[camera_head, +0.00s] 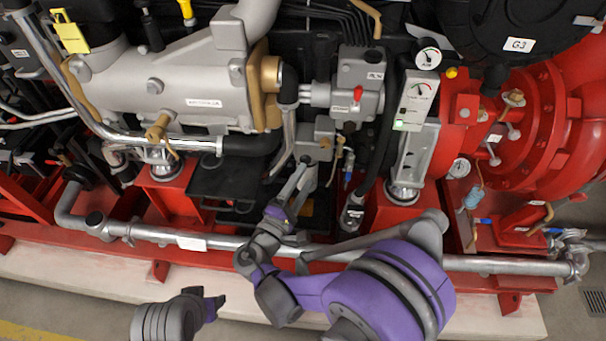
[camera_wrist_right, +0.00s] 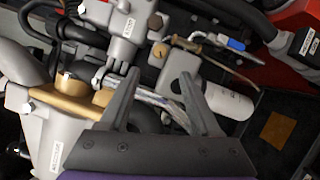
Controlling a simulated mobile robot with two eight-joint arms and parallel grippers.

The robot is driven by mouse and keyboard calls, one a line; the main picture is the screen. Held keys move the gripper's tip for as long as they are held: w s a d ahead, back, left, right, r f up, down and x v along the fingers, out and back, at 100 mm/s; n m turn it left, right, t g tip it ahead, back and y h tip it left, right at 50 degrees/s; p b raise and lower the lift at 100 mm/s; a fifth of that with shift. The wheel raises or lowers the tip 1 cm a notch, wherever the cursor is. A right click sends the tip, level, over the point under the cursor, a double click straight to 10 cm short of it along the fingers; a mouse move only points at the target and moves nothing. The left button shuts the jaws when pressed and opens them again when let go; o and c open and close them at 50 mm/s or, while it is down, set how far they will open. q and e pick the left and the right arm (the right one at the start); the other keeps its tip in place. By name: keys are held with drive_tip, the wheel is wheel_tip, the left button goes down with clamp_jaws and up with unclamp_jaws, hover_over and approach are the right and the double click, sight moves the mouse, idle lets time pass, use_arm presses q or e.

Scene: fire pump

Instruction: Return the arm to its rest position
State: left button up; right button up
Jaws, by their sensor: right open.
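My right arm, purple and grey, reaches in from the bottom right in the head view. Its gripper (camera_head: 300,182) is in front of the pump's middle, below a small grey valve block (camera_head: 317,138). In the right wrist view, the right gripper (camera_wrist_right: 158,82) is open, with its two dark fingers apart. Metallic hoses (camera_wrist_right: 160,102) show behind the gap; I cannot tell how far behind, and nothing appears held. My left gripper (camera_head: 208,302) is low at the left in the head view, in front of the pale plinth and apart from the pump. Its jaw state is unclear.
A silver horizontal pipe (camera_head: 210,241) runs along the red base frame, behind my right arm. A gauge panel (camera_head: 415,100) and red pump housing (camera_head: 540,125) stand to the right. A grey engine cylinder (camera_head: 205,90) is upper left. The floor at bottom left is clear.

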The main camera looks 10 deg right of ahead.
drive_tip(key=shift+d, duration=0.1)
drive_tip(key=s+d+f+m+g+y, duration=0.1)
drive_tip(key=s+d+f+m+g, duration=0.2)
drive_tip(key=d, duration=0.5)
drive_tip(key=s+d+f+m+g+y, duration=0.2)
drive_tip(key=s+d+m+g, duration=0.1)
drive_tip(key=s+d+g, duration=0.3)
drive_tip(key=s+f+m+g+y, duration=0.2)
drive_tip(key=s+m+y, duration=0.55)
drive_tip(key=s, duration=0.75)
use_arm(q)
wheel_tip(320, 180, up, 16)
drive_tip(key=w+p, duration=0.2)
drive_tip(key=p, duration=1.2)
drive_tip(key=shift+t, duration=0.3)
use_arm(e)
wheel_tip(320, 180, up, 16)
drive_tip(key=w+a, duration=0.1)
drive_tip(key=w, duration=0.1)
drive_tip(key=shift+f+m, duration=0.2)
drive_tip(key=shift+m, duration=0.15)
use_arm(q)
drive_tip(key=shift+s, duration=0.1)
